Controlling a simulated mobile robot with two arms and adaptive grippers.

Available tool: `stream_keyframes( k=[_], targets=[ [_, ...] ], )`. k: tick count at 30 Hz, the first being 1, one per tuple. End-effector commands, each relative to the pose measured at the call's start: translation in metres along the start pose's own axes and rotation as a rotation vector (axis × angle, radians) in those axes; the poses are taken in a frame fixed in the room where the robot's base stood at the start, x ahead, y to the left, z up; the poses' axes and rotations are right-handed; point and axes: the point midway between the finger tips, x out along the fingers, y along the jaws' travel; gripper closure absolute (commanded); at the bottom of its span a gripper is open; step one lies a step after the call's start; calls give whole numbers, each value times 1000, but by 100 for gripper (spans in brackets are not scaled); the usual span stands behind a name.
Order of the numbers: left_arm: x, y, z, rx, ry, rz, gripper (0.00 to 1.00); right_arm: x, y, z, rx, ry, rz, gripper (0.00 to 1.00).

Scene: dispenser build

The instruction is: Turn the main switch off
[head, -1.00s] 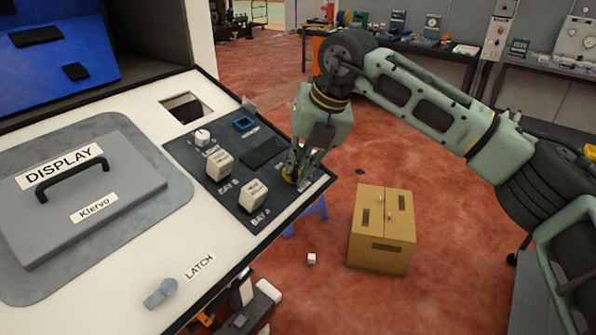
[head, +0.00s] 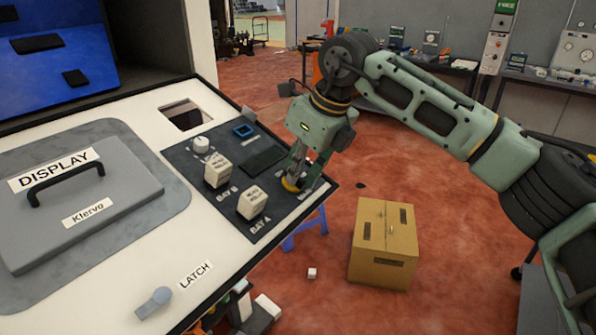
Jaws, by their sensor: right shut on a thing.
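The main switch (head: 290,184) shows as a yellow round base at the right end of the dark control panel (head: 275,228). My right gripper (head: 296,180) is over it from above, its fingers closed around the switch's knob. The fingers hide most of the knob, so I cannot tell which way it points. The label beside the switch is partly covered and too small to read. My left gripper is not in view.
The panel also carries a light knob (head: 201,145) and two white blocks, at bay B (head: 217,173) and bay A (head: 252,202). A display lid (head: 85,200) and a latch (head: 154,302) are to the left. A cardboard box (head: 384,245) stands on the red floor.

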Motion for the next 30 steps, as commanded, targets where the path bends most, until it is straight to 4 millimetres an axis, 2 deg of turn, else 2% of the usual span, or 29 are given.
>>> stream_keyframes(
  k=[9,22,23,28,30],
  targets=[
    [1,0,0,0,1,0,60,-2,-1,1,-79,-4,-2,100],
    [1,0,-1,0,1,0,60,-2,-1,1,-87,-4,-3,100],
    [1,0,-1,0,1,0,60,-2,-1,1,-87,-4,-3,89],
    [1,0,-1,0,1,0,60,-1,-1,1,-86,-3,-2,74],
    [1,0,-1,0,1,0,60,-1,0,1,-86,-2,-2,72]
  ],
)
